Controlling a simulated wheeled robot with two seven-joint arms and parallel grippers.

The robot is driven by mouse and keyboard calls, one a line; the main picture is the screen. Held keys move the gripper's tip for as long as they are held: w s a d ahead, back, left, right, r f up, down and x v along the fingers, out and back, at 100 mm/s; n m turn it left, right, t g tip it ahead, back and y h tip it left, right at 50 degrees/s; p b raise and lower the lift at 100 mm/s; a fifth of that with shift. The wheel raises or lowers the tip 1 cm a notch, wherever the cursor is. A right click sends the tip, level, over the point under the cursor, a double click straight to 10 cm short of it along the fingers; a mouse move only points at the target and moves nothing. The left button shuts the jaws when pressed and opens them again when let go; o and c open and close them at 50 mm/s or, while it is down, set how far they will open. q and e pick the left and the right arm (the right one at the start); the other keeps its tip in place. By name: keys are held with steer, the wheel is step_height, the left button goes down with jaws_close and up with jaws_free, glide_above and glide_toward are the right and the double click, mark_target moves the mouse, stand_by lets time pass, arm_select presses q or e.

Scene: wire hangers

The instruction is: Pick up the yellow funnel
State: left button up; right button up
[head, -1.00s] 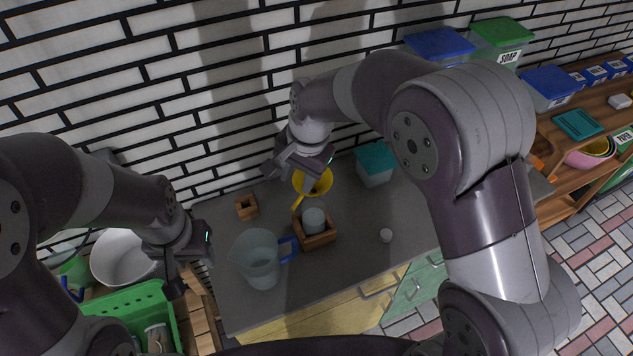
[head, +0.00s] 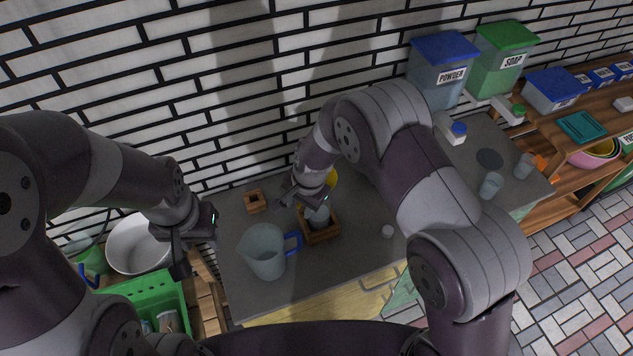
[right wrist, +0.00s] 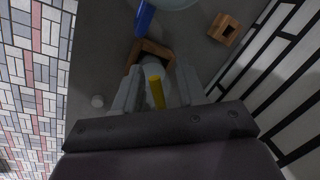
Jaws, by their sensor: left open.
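The yellow funnel (head: 332,179) is on the grey counter behind the wooden holder, mostly hidden by my right arm in the head view. In the right wrist view its narrow yellow part (right wrist: 157,92) shows between the fingers, with gaps on both sides. My right gripper (head: 297,198) is low over the counter, its fingers apart around that part. Its open fingers also show in the right wrist view (right wrist: 158,72). My left gripper (head: 181,262) is open and empty, left of the counter near the green crate.
The wooden holder (head: 322,236) with a grey cup (head: 318,215) stands just in front of my right gripper. The brick wall is close behind.

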steer(key=shift+d, duration=0.1)
jaws_close()
steer(key=shift+r, duration=0.1)
